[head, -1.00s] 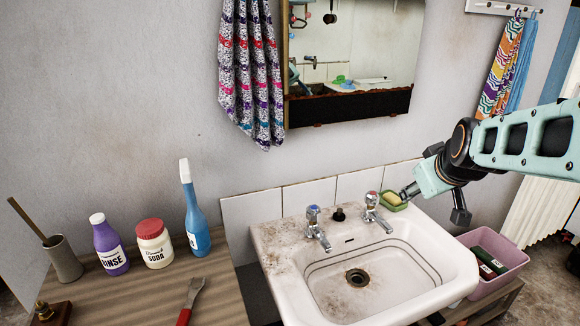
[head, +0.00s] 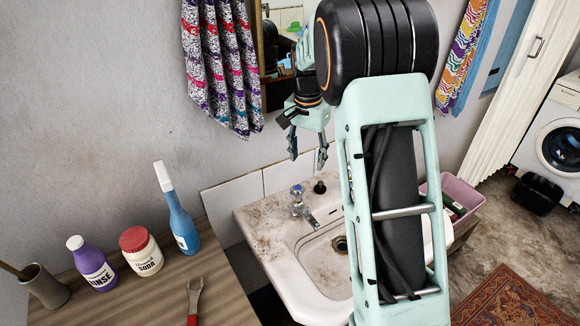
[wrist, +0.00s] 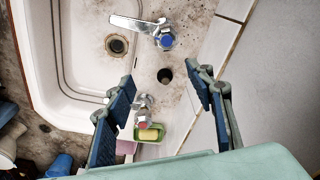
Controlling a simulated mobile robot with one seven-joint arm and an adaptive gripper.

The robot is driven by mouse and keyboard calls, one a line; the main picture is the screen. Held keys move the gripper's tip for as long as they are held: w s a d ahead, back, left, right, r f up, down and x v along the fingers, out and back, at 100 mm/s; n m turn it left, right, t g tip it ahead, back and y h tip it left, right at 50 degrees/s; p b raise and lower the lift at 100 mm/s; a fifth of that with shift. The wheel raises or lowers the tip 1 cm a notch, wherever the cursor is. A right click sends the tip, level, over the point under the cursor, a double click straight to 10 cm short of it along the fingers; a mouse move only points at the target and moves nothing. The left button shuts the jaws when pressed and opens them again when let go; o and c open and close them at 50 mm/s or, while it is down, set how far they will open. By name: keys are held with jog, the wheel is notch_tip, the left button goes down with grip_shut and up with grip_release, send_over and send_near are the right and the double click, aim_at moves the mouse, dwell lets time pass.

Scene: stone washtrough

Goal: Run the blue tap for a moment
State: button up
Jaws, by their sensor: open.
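The blue tap (head: 298,197) stands on the back ledge of the white sink (head: 262,240), its spout over the basin. No water stream shows. In the wrist view the blue-capped tap (wrist: 166,41) is upright in the picture, beyond my fingertips. My gripper (head: 307,163) is open and empty, pointing down above the back ledge, apart from the tap. In the wrist view my fingers (wrist: 162,80) frame the dark plug (wrist: 165,76) on the ledge. The red tap (wrist: 143,120) lies near the left finger; in the head view my arm hides it.
A green soap dish (wrist: 150,134) sits beyond the red tap. A patterned towel (head: 222,70) hangs beside the mirror. The tiled wall (head: 235,178) is close behind.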

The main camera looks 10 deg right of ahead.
aim_at(298, 188)
jog(key=shift+m+g, duration=0.4)
jog(key=shift+m, duration=0.4)
jog(key=f, duration=0.4)
jog(key=a+f+p, duration=0.1)
jog(key=f, duration=0.2)
jog(key=a+f, duration=0.1)
jog(key=f, duration=0.3)
jog(key=shift+w+a+f, duration=0.15)
jog(key=shift+a+f, duration=0.05)
jog(key=shift+f, duration=0.1)
jog(key=c, duration=1.2)
